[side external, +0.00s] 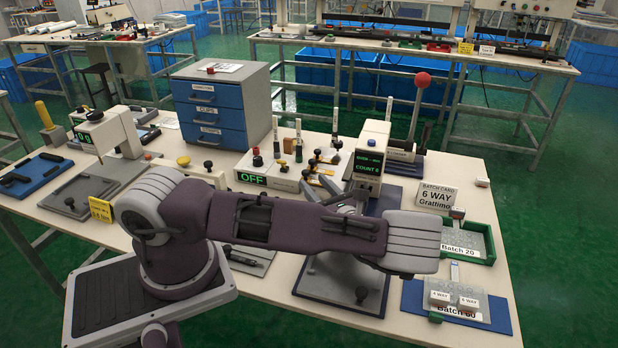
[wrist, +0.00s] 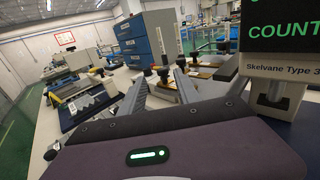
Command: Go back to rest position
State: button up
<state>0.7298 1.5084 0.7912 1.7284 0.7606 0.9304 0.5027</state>
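My gripper (side external: 318,184) is over the middle of the workbench, just left of the counter press (side external: 370,158), and partly hidden behind my arm. In the wrist view my gripper (wrist: 160,76) shows two grey fingers spread apart. I see nothing held between them. The counter press (wrist: 278,68) stands close at the right of the wrist view, with "COUNT" in green and a "Skelvane Type 3" label. In the side view its display reads "COUNT 6". My arm reaches low across the front of the bench.
Small knobbed tools and an "OFF" box (side external: 254,180) stand behind my gripper. A blue drawer cabinet (side external: 212,112) is at the back. A red-knobbed lever (side external: 421,82) rises behind the press. A green tray (side external: 468,240) and blue mat (side external: 412,296) lie to the right.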

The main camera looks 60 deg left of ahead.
jog(key=shift+d, duration=0.1)
jog(key=s+d+r+n+t+h, duration=0.5)
jog(key=s+d+r+n+h, duration=1.3)
jog(key=r, duration=0.5)
jog(key=shift+s+d+t, duration=0.3)
jog(key=shift+s+d, duration=0.3)
jog(key=shift+d, duration=0.5)
